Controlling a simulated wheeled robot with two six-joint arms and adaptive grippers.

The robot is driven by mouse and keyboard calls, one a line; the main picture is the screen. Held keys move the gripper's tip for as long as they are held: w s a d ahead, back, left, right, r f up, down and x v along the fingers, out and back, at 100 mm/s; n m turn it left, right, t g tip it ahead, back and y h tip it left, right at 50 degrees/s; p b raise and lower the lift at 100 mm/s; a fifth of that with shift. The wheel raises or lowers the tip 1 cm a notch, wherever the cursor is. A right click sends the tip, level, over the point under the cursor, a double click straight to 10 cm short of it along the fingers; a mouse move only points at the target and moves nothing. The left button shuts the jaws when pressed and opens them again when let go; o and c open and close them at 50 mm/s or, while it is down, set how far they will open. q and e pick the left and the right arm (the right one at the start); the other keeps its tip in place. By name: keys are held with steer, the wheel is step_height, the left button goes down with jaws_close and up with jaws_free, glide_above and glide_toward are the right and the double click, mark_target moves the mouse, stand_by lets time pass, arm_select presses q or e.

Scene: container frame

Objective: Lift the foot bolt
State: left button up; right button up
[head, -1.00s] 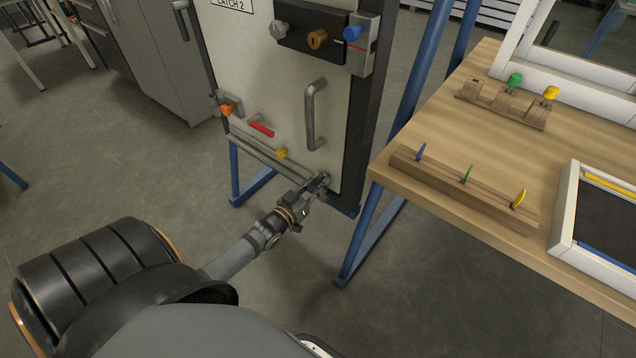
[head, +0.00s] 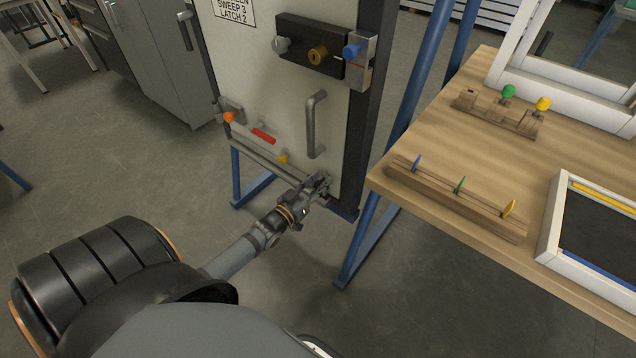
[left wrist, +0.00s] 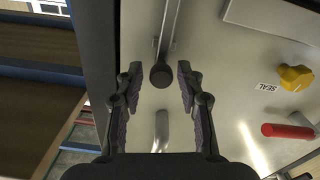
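The foot bolt shows in the left wrist view as a slim metal rod with a dark round end (left wrist: 160,76), on the pale door panel. My left gripper (left wrist: 159,88) is open, with one finger on each side of that end and a visible gap on both sides. In the head view my left gripper (head: 318,186) is at the lower right corner of the door panel (head: 285,95), where it largely hides the bolt. My right gripper is not in view.
The door carries a grey handle (head: 315,125), a red lever (head: 263,135), a yellow knob (head: 283,158) and an orange knob (head: 229,117). A blue frame post (head: 357,240) stands right of my gripper. The wooden table (head: 440,165) is further right.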

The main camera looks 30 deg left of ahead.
arm_select(q)
steer(key=shift+f, duration=0.15)
steer(key=shift+s, duration=0.2)
steer(key=s+a, duration=0.1)
steer(key=s, duration=1)
steer(key=shift+s, duration=0.3)
